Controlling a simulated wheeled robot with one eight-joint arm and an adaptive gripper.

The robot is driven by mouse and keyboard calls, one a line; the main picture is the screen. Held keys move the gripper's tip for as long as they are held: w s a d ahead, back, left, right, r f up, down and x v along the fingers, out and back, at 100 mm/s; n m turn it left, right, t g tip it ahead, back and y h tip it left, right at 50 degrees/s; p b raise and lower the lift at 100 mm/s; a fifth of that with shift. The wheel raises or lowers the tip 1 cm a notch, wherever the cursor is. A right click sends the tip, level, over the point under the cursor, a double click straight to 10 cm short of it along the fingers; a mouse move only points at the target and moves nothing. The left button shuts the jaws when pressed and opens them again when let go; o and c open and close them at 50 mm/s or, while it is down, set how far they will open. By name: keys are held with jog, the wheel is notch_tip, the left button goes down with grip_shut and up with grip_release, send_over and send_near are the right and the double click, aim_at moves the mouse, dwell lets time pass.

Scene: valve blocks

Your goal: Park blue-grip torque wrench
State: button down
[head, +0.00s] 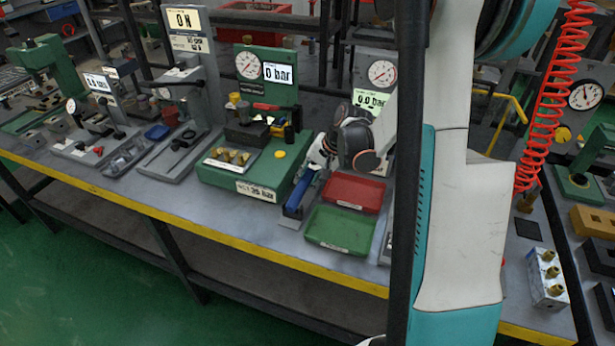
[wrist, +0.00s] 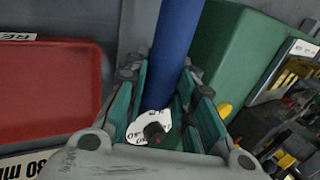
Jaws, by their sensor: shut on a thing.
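The blue-grip torque wrench (head: 299,192) shows in the head view between the green test block and the trays. In the wrist view its blue grip (wrist: 175,45) runs up from between my fingers. A white marked plate with a dark knob (wrist: 153,131) shows at its near end. My gripper (head: 318,158) is at the wrench in the head view. In the wrist view my gripper (wrist: 160,90) is shut on the blue grip, with a green-padded finger on either side. The wrench's far end is outside the wrist view. I cannot tell whether the wrench touches its surroundings.
The red tray (head: 353,193) and green tray (head: 341,231) lie close to the right of the wrench. The green test block (head: 236,180) with its gauge panel stands to the left. The bench has a yellow front edge (head: 180,213).

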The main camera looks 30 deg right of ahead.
jog(key=shift+f, duration=0.25)
jog(key=c, duration=1.3)
grip_release()
jog(key=v, duration=1.2)
jog(key=shift+a, duration=0.1)
